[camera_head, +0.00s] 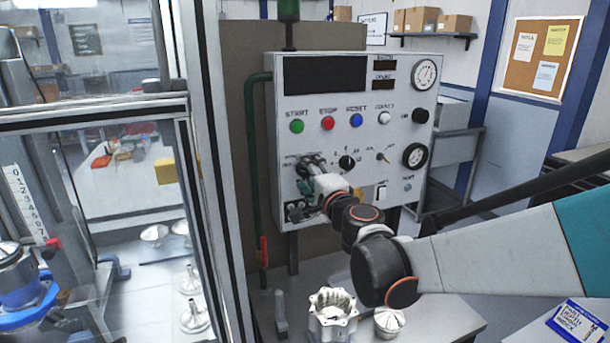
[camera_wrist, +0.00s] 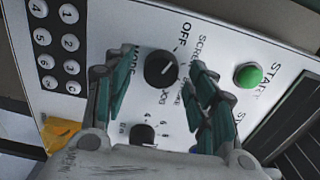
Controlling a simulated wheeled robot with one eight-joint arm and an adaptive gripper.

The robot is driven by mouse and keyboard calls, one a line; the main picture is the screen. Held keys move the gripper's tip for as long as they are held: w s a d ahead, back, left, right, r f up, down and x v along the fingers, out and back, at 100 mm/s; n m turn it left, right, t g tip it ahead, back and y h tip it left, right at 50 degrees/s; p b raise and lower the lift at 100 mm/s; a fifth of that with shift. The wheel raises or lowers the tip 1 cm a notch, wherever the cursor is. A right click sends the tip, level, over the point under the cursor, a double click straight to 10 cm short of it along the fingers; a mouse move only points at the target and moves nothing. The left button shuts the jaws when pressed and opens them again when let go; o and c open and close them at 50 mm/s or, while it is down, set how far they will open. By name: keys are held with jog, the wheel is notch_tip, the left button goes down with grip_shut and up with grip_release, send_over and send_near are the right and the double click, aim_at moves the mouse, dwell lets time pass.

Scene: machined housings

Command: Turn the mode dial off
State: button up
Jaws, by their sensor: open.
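The mode dial (camera_wrist: 158,69) is a round black knob on the light control panel (camera_wrist: 215,45), between the labels MODE, OFF and JOG in the wrist view. Its setting is too unclear to read. My gripper (camera_wrist: 159,88) is open, with one green-padded finger on each side of the dial. I cannot tell whether either finger touches it. In the head view my gripper (camera_head: 306,180) is at the lower left of the panel (camera_head: 330,95) and hides the dial.
A numbered black knob (camera_wrist: 143,133) sits close beside the dial; it also shows in the head view (camera_head: 347,162). The green START button (camera_wrist: 248,76) and a keypad (camera_wrist: 62,42) are nearby. A metal housing (camera_head: 333,313) stands on the bench below.

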jog(key=v, duration=1.2)
jog(key=s+d+f+n+g+h+b, duration=0.1)
jog(key=s+d+f+n+g, duration=0.1)
jog(key=s+f+n+g, duration=0.35)
jog(key=s+d+f+n+g+h+b, duration=0.1)
jog(key=s+f+n+g, duration=0.1)
jog(key=s+f+n, duration=0.65)
jog(key=s+d+f+g+h, duration=0.1)
jog(key=s+d+g+h, duration=0.1)
jog(key=s+d, duration=0.6)
jog(key=shift+s+f+h+b, duration=0.3)
jog(key=shift+h, duration=0.5)
jog(key=shift+d+g, duration=0.15)
jog(key=shift+g, duration=0.1)
